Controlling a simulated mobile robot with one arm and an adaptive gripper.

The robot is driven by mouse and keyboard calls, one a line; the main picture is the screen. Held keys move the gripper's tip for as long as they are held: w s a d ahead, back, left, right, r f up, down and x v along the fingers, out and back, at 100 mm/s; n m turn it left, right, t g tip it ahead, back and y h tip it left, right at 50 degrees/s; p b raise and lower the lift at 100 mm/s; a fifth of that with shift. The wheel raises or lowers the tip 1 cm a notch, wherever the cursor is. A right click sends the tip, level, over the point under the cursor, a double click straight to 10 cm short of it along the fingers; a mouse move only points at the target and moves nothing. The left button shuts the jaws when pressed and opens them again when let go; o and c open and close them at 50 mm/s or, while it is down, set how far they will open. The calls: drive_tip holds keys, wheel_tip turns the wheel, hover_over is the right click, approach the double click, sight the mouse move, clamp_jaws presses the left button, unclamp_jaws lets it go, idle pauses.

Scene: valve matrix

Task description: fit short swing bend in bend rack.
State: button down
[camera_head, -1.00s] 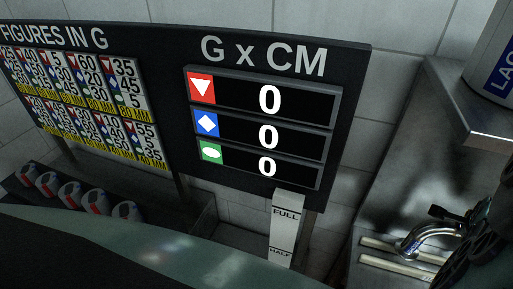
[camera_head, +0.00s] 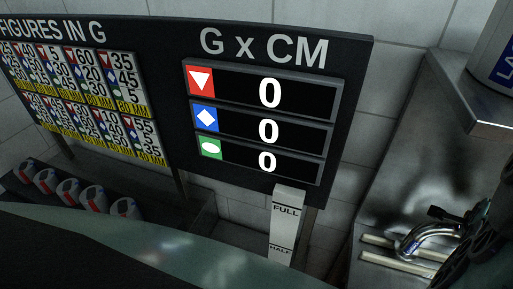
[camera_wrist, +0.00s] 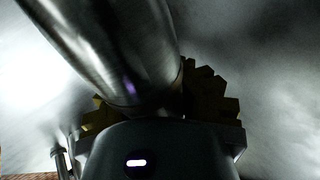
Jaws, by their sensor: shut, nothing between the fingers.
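A shiny curved metal bend (camera_head: 428,234) with a small blue label rests at two pale parallel bars (camera_head: 385,257) in the lower right of the head view. The bars look like the bend rack; I cannot tell how the bend sits on them. My gripper (camera_head: 476,216) is a dark shape at the right edge, beside the bend and partly cut off by the frame. It is shut with nothing held. In the wrist view, a large blurred metal tube (camera_wrist: 110,45) crosses close to the camera, in front of jagged yellow-brown pieces (camera_wrist: 210,95).
A metal shelf (camera_head: 480,105) with a white labelled container (camera_head: 495,60) juts in at upper right. A dark board shows three zero readouts (camera_head: 268,130). A FULL/HALF gauge post (camera_head: 287,225) stands below it. Several red-and-white items (camera_head: 68,190) line the lower left.

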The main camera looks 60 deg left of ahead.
drive_tip(key=shift+f+b, duration=0.55)
drive_tip(key=shift+f, duration=0.2)
drive_tip(key=c, duration=1)
unclamp_jaws()
drive_tip(key=shift+v, duration=3.75)
drive_tip(key=shift+r, duration=0.1)
wheel_tip(320, 180, up, 8)
drive_tip(key=p, duration=0.5)
